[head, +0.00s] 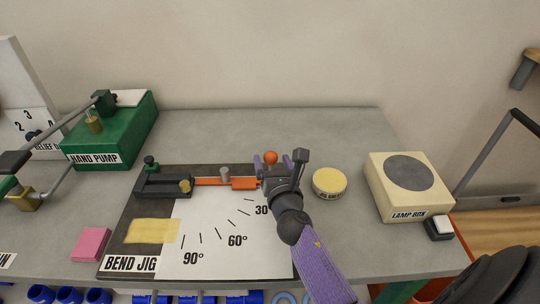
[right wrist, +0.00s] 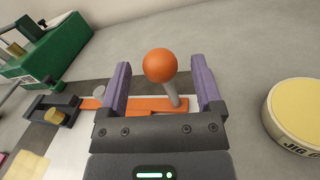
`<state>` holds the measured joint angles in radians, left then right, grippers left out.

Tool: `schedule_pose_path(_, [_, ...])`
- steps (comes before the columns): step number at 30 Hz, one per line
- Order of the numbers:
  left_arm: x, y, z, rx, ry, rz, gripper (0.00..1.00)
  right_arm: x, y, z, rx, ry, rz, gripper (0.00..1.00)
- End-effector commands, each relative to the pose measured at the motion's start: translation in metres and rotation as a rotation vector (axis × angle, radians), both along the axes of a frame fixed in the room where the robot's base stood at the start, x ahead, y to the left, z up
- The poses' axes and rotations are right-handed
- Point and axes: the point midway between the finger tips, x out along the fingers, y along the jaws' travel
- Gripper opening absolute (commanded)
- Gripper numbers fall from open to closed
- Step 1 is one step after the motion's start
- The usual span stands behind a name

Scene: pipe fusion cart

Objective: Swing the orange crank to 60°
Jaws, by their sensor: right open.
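The orange crank (head: 212,181) lies along the back of the bend jig (head: 150,208), pointing right from its dark pivot block (head: 162,186). An orange ball knob (head: 270,158) stands on a grey post at its right end. The jig's white dial shows marks at 30°, 60° and 90°; the crank lies beyond the 30° mark, toward the back. My right gripper (head: 273,161) is open at the knob. In the right wrist view, the knob (right wrist: 160,65) and its post stand between the two purple fingers, with gaps on both sides. My left gripper is not in view.
A round yellow-topped tin (head: 329,182) stands just right of my right gripper. A cream lamp box (head: 408,187) is farther right. A green hand pump (head: 112,130) and a pink block (head: 90,244) are on the left. The bench behind the jig is clear.

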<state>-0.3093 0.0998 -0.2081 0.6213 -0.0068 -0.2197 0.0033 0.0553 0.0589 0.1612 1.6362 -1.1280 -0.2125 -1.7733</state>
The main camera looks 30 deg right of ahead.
Motion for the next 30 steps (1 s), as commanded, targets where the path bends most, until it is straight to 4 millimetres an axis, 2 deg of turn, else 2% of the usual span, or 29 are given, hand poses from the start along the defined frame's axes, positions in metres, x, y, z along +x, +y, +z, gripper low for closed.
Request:
schedule_pose_path(5, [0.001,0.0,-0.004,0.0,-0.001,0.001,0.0,0.018,-0.006,-0.001,0.002,-0.001,0.0,0.83])
schedule_pose_path(13, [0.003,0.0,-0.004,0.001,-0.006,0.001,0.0,0.02,-0.007,-0.001,0.001,0.001,0.0,0.83])
schedule_pose_path(14, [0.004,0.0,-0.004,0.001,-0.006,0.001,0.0,0.02,-0.007,-0.001,0.001,0.001,0.0,0.79])
schedule_pose_path(25, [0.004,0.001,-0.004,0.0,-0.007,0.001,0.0,0.02,-0.007,-0.001,0.002,0.0,0.0,0.01])
schedule_pose_path(30, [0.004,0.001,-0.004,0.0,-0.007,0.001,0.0,0.02,-0.007,-0.001,0.002,0.0,0.0,0.0])
